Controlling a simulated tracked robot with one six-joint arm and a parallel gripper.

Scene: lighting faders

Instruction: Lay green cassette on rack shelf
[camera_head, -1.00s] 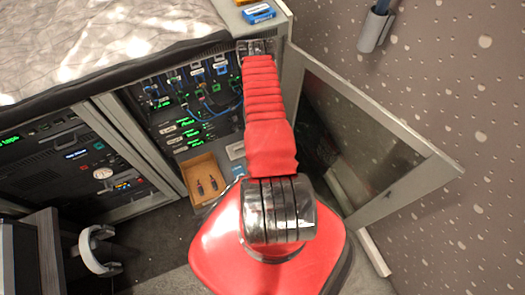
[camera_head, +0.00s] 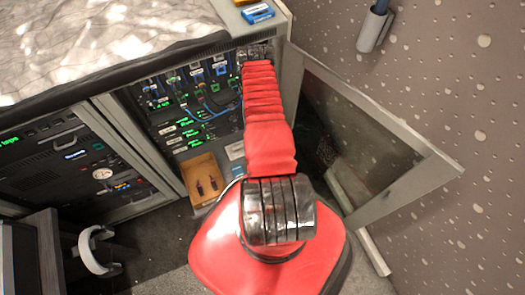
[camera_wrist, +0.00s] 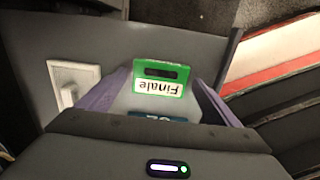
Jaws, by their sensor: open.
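The green cassette (camera_wrist: 160,78), with a white label reading "Finale", lies on a flat grey surface (camera_wrist: 110,40) in the wrist view. My gripper (camera_wrist: 161,77) is open, with one purple finger on each side of the cassette. I cannot tell whether the fingers touch it. A blue labelled edge (camera_wrist: 157,117) shows nearer the gripper's palm, mostly hidden. In the head view the open rack (camera_head: 195,105) holds gear with cables and green-lit labels. My red arm covers its right side and hides my gripper and the green cassette there.
A white switch-like plate (camera_wrist: 75,80) is left of the cassette. The rack's glass door (camera_head: 370,130) stands open to the right. A wooden tray (camera_head: 203,182) with small tools sits low in the rack. A blue cassette (camera_head: 258,14) lies on the cabinet top.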

